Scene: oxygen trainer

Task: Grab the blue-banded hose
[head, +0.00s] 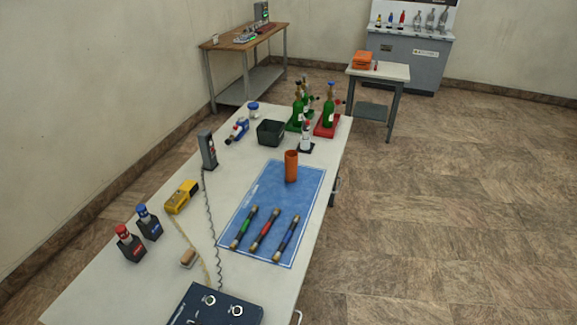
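The blue-banded hose (286,238) lies on a blue mat (306,205) on the long white table. It is a short dark tube with brass-coloured ends and the rightmost of three similar hoses. The red-banded hose (265,229) lies to its left, and the green-banded hose (243,227) lies farther left. The three lie roughly parallel and apart, slanting across the near part of the mat. Neither of my grippers is in view.
An orange cylinder (291,166) stands upright at the mat's far part. A dark bin (271,133) and green bottles (328,112) stand beyond. Left are a yellow device (181,196) and red-capped (130,244) and blue-capped (149,223) bottles. A dark blue box (212,307) is at the near edge.

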